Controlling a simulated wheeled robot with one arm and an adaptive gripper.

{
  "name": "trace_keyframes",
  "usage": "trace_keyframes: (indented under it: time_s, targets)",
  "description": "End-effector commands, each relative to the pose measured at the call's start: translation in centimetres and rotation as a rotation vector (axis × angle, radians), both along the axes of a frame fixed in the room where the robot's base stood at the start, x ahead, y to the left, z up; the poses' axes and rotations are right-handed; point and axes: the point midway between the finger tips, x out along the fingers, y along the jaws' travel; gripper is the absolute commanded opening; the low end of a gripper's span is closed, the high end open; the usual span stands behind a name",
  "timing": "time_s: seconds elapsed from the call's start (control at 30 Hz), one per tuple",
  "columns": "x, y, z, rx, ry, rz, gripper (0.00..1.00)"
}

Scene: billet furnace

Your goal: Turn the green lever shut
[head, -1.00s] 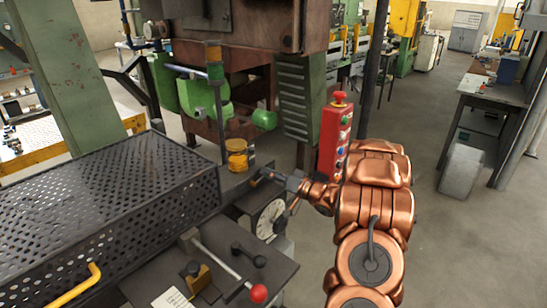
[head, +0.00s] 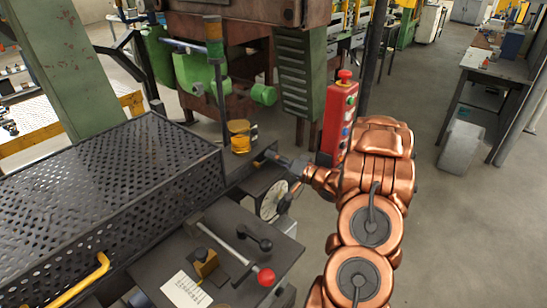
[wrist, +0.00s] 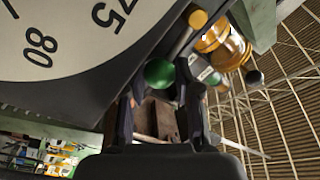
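The green lever's round knob (wrist: 159,72) shows in the wrist view, close to the edge of a white dial. My gripper (wrist: 158,103) is open, with its dark fingers apart on either side just below the knob. I cannot tell whether either finger touches it. The lever's stem is not clear.
A yellow cylinder (head: 239,135) stands behind. A red button box (head: 339,117) is close beside the arm. Open floor lies right.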

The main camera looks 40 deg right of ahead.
Motion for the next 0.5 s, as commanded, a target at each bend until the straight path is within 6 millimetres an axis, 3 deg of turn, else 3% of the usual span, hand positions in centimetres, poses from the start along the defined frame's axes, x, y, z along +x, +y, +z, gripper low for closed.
trace_keyframes:
  time_s: [0.2, 0.5]
  targets:
    - [0.01, 0.03, 0.0, 0.0, 0.001, 0.001, 0.57]
    - [0.04, 0.09, 0.02, 0.0, 0.0, 0.001, 0.57]
